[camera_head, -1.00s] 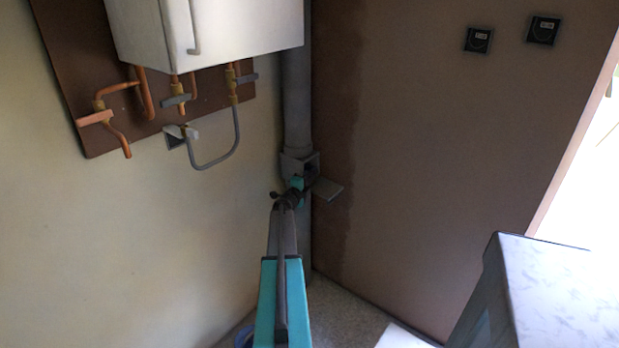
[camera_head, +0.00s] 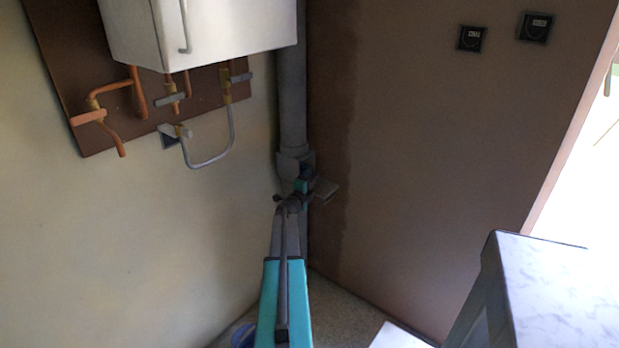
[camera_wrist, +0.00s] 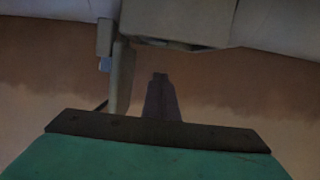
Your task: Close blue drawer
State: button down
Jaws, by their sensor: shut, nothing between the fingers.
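I cannot make out a blue drawer in either view. My gripper (camera_head: 304,186) is at the far end of my outstretched arm, in front of the grey vertical pipe in the head view. In the wrist view my gripper (camera_wrist: 160,78) shows as a narrow dark shape, shut and empty, below a grey box-like fitting (camera_wrist: 185,25). The opening behind the flap is mostly hidden by my gripper.
A white boiler (camera_head: 215,30) with copper pipes (camera_head: 108,122) hangs at upper left. The grey pipe (camera_head: 291,100) runs down the corner. A marble-topped cabinet (camera_head: 560,290) stands at lower right. A blue round object (camera_head: 242,337) is partly hidden beside my arm on the speckled floor (camera_head: 345,318).

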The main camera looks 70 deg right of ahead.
jog(key=w+a+b, duration=0.1)
jog(key=a, duration=0.8)
jog(key=shift+a, duration=0.3)
jog(key=shift+w+f, duration=0.1)
dwell(0.4)
